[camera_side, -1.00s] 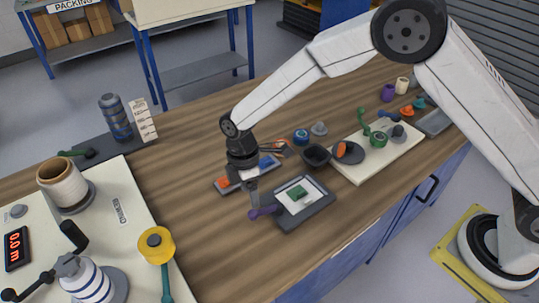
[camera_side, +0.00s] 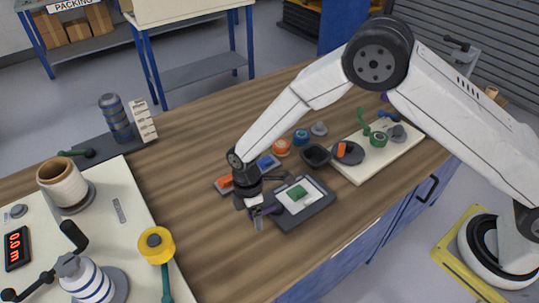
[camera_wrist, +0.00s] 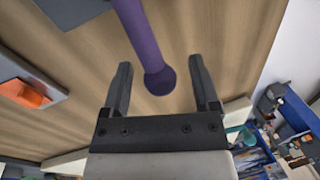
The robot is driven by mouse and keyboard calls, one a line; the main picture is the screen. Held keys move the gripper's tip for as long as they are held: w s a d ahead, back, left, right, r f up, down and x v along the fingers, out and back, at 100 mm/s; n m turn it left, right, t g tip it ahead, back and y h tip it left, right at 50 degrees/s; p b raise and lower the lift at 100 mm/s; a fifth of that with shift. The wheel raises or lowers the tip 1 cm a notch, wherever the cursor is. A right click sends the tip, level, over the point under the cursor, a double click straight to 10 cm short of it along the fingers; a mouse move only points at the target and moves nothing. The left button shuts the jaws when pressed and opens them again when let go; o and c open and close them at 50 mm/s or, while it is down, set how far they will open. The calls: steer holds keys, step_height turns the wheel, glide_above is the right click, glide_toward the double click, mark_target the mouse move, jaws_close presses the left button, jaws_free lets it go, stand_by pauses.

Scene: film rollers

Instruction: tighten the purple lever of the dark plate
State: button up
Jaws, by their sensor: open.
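The dark plate (camera_side: 318,212) lies on the wooden bench in the middle of the side view, with a white panel and a green block on it. Its purple lever (camera_side: 270,208) sticks out at the plate's left side, partly hidden by my gripper (camera_side: 260,216). In the wrist view the purple lever (camera_wrist: 140,38) comes down from the top edge and ends in a round knob. The knob lies between the two fingers of my gripper (camera_wrist: 160,66), with a gap on both sides. My gripper is open and empty. Contact with the lever is not visible.
A grey tray with an orange block (camera_side: 225,182) and a blue block (camera_side: 268,162) lies just behind my gripper. A dark square bowl (camera_side: 316,154) stands behind the plate. A cream board (camera_side: 360,174) with several fittings is at the right. Bare wood (camera_side: 215,235) lies left of the plate.

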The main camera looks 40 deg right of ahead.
jaws_close()
stand_by(1.4)
